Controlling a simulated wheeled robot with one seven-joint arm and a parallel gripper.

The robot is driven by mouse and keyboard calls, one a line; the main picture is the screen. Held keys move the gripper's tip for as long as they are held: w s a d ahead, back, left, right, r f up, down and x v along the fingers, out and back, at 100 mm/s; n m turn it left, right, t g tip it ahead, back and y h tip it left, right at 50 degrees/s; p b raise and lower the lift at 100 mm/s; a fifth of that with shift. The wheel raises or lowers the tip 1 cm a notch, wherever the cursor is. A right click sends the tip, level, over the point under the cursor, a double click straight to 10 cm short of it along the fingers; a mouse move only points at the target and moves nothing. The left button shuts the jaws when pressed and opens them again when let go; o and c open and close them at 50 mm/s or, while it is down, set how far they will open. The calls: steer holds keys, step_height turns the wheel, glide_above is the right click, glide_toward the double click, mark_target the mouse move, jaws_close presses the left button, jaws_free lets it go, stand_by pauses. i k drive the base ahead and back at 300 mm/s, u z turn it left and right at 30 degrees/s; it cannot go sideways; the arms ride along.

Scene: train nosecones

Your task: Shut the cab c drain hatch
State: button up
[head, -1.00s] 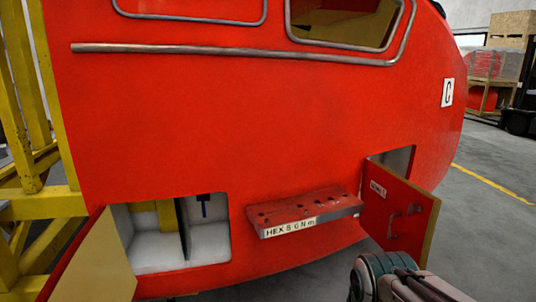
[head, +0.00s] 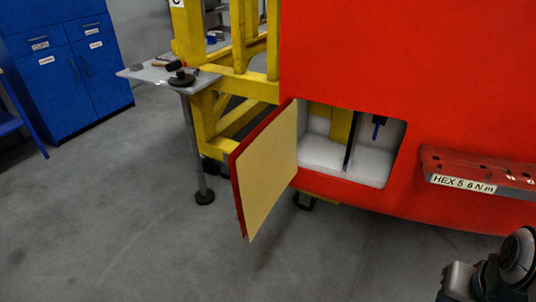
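The red cab (head: 345,50) fills the right of the head view. An open hatch door (head: 268,175) stands swung out from the left edge of a low compartment (head: 345,172). Its cream inner face is towards me, and a strip of its red outer face shows at its left. No label shows on this door, so I cannot tell whether it is the drain hatch. The compartment has a white floor, a dark divider and a blue item hanging inside. Part of my arm shows at the bottom right, apart from the door; my gripper's fingers are not in view.
A red tool shelf (head: 480,168) marked HEX juts from the cab right of the compartment. A small stand table (head: 165,76) with tools, a yellow frame (head: 261,90) and blue cabinets (head: 65,55) are at the left. The grey floor before the door is clear.

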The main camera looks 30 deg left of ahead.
mark_target(262, 166)
steer(key=u, duration=0.9)
steer(key=i, duration=1.05)
steer(key=z, duration=2.9)
steer(key=k, duration=1.65)
steer(key=u, duration=2)
